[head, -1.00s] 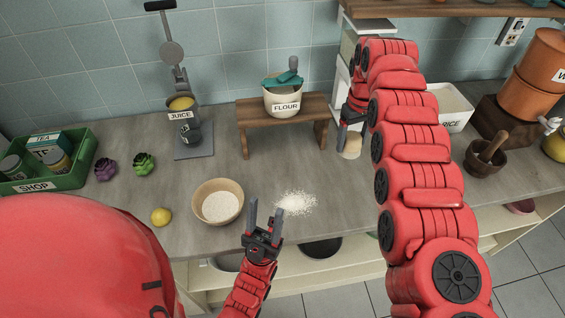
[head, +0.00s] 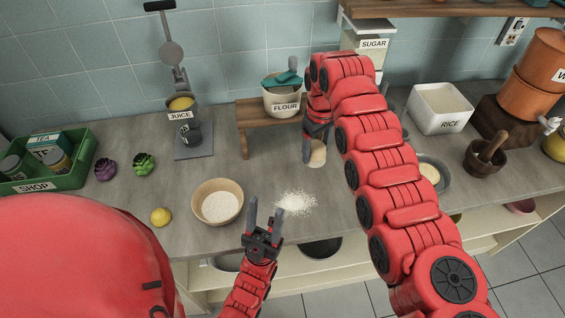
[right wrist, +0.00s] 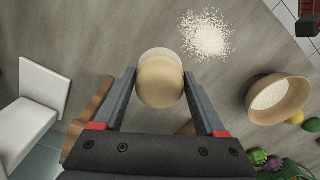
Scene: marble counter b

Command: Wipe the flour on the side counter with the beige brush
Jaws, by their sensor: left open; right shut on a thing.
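The flour (head: 295,203) is a white powdery patch on the grey counter (head: 345,205), right of the wooden bowl; it also shows at the top of the right wrist view (right wrist: 206,36). My right gripper (head: 313,150) is shut on the beige brush (head: 317,155). In the right wrist view the brush's round beige top (right wrist: 160,80) sits between the fingertips. The brush is behind and slightly right of the flour, apart from it; its height over the counter is hard to tell. My left gripper (head: 264,222) is open and empty, fingers up, just left of and in front of the flour.
A wooden bowl of white stuff (head: 218,203) and a lemon (head: 161,217) stand left of the flour. The flour pot (head: 283,98) sits on a small wooden stand (head: 243,118) behind. A rice bin (head: 440,108) and mortar (head: 485,153) are at right.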

